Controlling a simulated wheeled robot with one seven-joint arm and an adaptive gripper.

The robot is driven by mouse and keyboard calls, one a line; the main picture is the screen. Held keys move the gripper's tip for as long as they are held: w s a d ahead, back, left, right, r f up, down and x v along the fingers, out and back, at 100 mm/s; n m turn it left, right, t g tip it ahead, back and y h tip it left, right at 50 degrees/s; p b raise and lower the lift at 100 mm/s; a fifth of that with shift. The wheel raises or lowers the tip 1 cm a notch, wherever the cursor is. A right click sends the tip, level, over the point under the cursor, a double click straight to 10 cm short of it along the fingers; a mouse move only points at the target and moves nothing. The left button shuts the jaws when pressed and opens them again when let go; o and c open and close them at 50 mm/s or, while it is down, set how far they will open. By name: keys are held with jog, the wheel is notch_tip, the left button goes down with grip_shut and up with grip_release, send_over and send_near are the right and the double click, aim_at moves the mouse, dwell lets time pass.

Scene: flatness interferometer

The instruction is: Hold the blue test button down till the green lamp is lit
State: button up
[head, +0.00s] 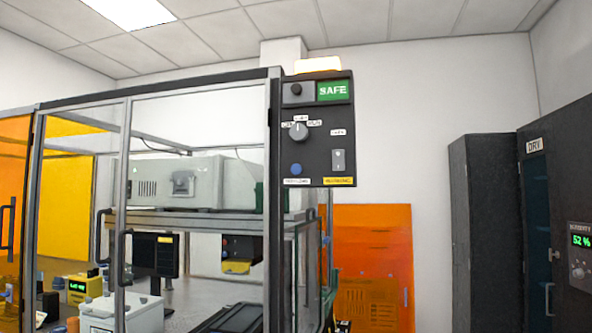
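A dark control panel (315,170) is fixed to the front right corner post of a glass-walled enclosure. A round blue button (296,169) sits low on its left side, above a small white label too small to read. A green sign (332,91) reading SAFE is at the top right of the panel. A dark round fitting (296,90) is beside it; I cannot tell whether it is a lamp. A pale amber light (318,65) glows on top of the panel. My gripper is not in view, and nothing touches the button.
A rotary knob (298,131) and a switch (338,160) are on the same panel near the button. The enclosure's glass doors have dark handles (119,260). An orange panel (370,265) stands behind right, and dark cabinets (490,220) are at far right. The space before the panel looks clear.

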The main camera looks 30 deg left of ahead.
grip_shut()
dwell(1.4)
